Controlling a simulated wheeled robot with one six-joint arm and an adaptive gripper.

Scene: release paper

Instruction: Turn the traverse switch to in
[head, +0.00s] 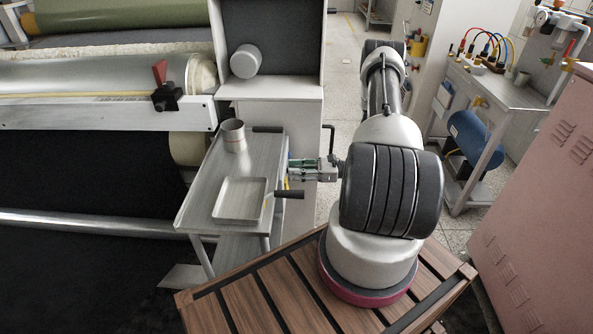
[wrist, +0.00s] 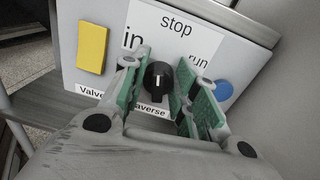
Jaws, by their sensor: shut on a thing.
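The traverse switch is a black knob (wrist: 158,80) with a white pointer mark, on a white panel plate (wrist: 205,41). "Stop" is printed above it, "in" at its upper left and "run" at its right. A partly covered label below ends in "averse". The white mark stands about upright in the picture; I cannot tell exactly which word it lines up with. My gripper (wrist: 159,88) has its green-padded fingers on both sides of the knob, shut on it. In the head view my gripper (head: 298,168) reaches left to the grey cabinet (head: 270,112); the knob is hidden there.
A yellow square (wrist: 91,47) and a blue round part (wrist: 223,90) flank the plate. A metal side table (head: 198,190) with a cup (head: 233,135) and a square tray (head: 240,198) stands left of my gripper. A pink cabinet (head: 540,200) stands at the right.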

